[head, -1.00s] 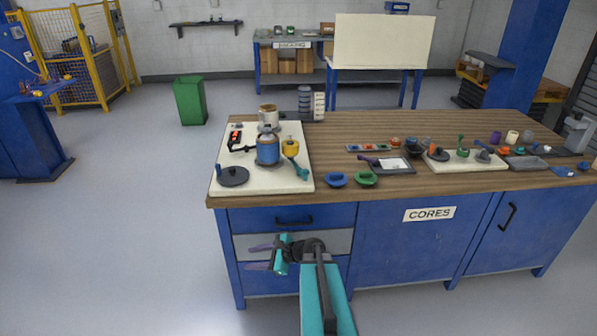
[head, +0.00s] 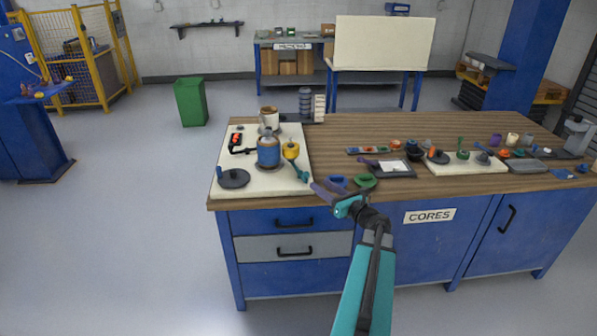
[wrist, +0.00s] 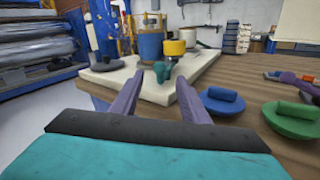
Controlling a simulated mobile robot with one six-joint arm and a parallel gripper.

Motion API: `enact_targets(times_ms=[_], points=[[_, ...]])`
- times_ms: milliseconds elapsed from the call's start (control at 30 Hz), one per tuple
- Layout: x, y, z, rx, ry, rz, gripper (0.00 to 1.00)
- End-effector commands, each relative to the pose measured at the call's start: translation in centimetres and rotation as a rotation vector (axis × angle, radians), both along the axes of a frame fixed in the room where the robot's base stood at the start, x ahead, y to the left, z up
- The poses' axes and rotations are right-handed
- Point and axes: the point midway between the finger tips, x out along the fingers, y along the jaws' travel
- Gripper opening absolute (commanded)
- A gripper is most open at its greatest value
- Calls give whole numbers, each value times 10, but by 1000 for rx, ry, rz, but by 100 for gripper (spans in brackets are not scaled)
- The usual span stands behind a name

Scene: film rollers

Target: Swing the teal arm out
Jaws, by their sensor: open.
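The teal arm (head: 301,172) juts from below a yellow knob (head: 291,150) toward the front right of the cream board (head: 262,186). A blue roller (head: 268,151) stands upright left of the knob. My gripper (head: 321,187) is open at the table's front edge, just right of the teal arm in the head view. In the wrist view the teal arm (wrist: 161,73) shows between my two purple fingertips, beyond them. I see no contact, and the exact gap cannot be told.
Blue (head: 337,182) and green (head: 364,181) handled discs lie on the wooden table right of my fingers. A dark disc (head: 233,178) sits at the board's front left. A tray with white paper (head: 392,167) and several small parts fill the table further right.

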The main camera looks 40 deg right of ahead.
Motion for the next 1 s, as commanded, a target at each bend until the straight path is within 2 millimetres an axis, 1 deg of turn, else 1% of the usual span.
enact_targets(times_ms=[267,467,667,1000], points=[[2,0,-1,-2,2,1,41],[13,-2,0,-1,2,2,41],[37,-5,0,-1,2,2,41],[81,-10,0,-2,2,1,41]])
